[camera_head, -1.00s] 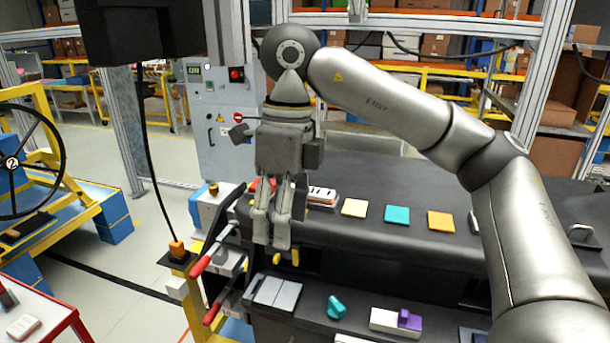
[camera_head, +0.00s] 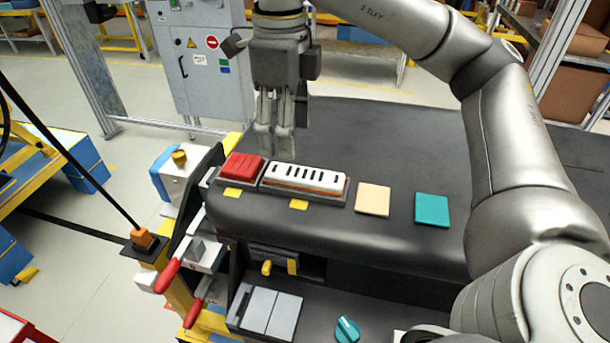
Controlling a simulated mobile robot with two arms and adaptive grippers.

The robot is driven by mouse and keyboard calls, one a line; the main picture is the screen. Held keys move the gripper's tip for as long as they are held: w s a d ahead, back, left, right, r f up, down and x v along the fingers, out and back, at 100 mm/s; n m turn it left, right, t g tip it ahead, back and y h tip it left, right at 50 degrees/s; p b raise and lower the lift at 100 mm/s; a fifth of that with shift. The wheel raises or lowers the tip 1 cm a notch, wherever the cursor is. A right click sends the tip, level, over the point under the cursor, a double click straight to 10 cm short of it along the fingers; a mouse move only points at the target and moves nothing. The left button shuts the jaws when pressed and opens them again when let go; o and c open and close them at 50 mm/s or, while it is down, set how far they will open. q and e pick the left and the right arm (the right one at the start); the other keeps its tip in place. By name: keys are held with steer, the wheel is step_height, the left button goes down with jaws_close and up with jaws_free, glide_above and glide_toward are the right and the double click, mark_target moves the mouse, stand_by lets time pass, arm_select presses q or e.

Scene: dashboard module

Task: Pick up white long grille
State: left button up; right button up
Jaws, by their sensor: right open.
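The white long grille (camera_head: 305,178) is a long white block with a row of dark slots and an orange lower edge. It sits in a dark holder on top of the black dashboard, in the middle of the head view. My right gripper (camera_head: 275,143) points down just behind and above the grille's left end, apart from it as far as I can tell. Its fingers are open and empty. My left gripper is not in view.
A red block (camera_head: 243,168) sits in the holder directly left of the grille. A beige tile (camera_head: 373,198) and a teal tile (camera_head: 432,210) lie to the right. Red-handled levers (camera_head: 167,276) stand at the left front. The black dashboard top (camera_head: 400,135) behind is clear.

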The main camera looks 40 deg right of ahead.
mark_target(287, 170)
steer(key=shift+f, duration=0.7)
steer(key=shift+w+d+f, duration=0.1)
steer(key=shift+w+f, duration=0.05)
steer(key=shift+f, duration=0.7)
steer(key=f, duration=0.3)
steer(key=shift+s+a+f, duration=0.2)
steer(key=shift+s+f, duration=0.1)
steer(key=shift+f, duration=0.35)
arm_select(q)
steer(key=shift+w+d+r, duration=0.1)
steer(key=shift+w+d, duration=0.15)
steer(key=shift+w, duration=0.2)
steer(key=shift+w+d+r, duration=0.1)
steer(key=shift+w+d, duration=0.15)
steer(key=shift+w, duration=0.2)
